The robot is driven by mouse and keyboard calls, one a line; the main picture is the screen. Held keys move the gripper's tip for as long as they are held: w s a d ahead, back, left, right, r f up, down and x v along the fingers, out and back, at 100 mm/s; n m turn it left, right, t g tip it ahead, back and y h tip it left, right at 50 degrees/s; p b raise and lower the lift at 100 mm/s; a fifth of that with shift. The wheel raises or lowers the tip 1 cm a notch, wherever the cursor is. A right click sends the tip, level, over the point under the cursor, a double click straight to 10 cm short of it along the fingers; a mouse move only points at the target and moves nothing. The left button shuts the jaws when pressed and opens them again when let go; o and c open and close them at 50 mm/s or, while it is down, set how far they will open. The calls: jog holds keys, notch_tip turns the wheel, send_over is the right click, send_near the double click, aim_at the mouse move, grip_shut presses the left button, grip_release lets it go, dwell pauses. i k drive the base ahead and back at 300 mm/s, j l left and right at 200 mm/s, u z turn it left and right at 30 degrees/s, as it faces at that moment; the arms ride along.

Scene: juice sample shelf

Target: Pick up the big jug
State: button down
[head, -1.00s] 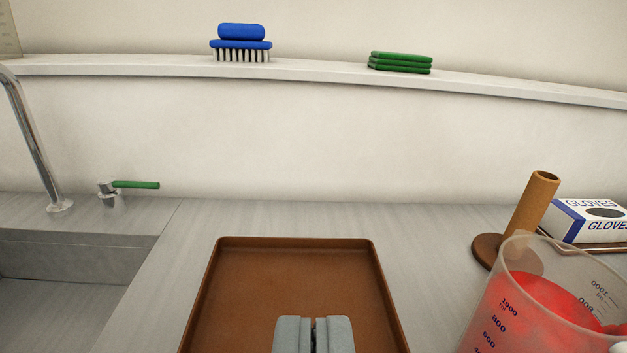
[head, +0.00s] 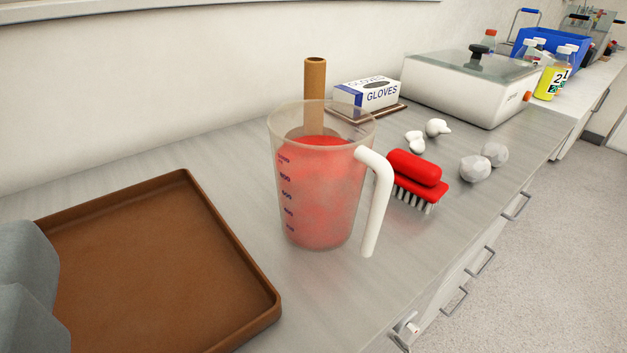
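The big jug (head: 318,190) stands upright on the grey counter, right of the brown tray. It is clear plastic with dark volume marks and holds red liquid. Its white handle (head: 378,205) points to the right, toward the counter's front edge. My gripper (head: 30,295) shows only in part at the lower left edge, over the brown tray and well apart from the jug. Its fingertips are cut off by the frame, so its opening cannot be judged.
The brown tray (head: 200,255) lies left of the jug. A brown upright tube (head: 314,85) stands behind it. A red brush (head: 415,175) and crumpled white pieces (head: 475,168) lie to the right. A glove box (head: 367,94) and a white device (head: 465,88) stand farther back.

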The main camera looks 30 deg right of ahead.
aim_at(323, 152)
jog(key=k+l, duration=0.25)
jog(key=l, duration=0.2)
jog(key=k+l+u, duration=0.1)
jog(key=l, duration=0.35)
jog(key=k+l+u, duration=0.1)
jog(key=k+l, duration=0.25)
